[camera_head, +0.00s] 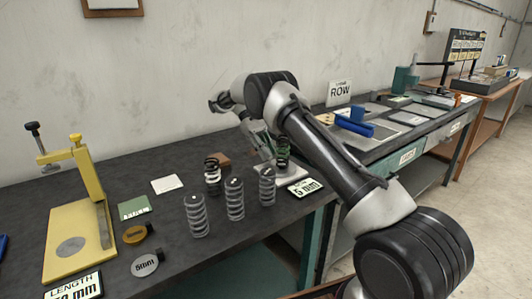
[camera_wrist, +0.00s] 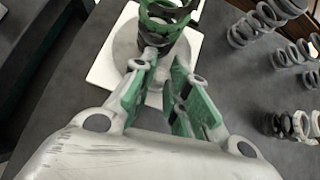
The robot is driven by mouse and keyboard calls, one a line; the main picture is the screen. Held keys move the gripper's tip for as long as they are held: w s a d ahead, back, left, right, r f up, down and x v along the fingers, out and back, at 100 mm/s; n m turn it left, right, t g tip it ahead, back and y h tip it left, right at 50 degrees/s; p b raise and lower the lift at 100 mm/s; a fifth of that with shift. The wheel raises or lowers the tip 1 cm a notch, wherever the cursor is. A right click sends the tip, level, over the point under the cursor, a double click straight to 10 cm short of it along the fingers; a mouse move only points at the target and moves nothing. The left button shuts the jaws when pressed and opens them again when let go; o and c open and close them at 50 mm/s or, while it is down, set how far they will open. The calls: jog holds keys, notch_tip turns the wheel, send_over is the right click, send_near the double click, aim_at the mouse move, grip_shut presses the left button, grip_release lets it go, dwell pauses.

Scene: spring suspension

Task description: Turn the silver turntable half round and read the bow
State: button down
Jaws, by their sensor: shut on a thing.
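The silver turntable (camera_wrist: 126,50) is a grey disc on a white square plate (camera_wrist: 104,68) in the wrist view. A dark spring with green coils (camera_wrist: 165,14) stands on it. In the head view the spring (camera_head: 283,152) stands beside my gripper (camera_head: 262,148), at the bench's front right. In the wrist view my gripper (camera_wrist: 160,78) reaches over the turntable's near edge. Its green-padded fingers are closed on a small grey part at that edge, apparently a turntable handle, mostly hidden by the fingers. The spring's bow cannot be judged from these views.
Several grey springs (camera_head: 234,200) stand left of the turntable, close by. A yellow gauge (camera_head: 80,225) stands at far left.

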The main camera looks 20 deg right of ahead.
jog(key=shift+d+m, duration=0.15)
jog(key=shift+m, duration=0.25)
dwell(0.3)
jog(key=c, duration=1.4)
grip_release()
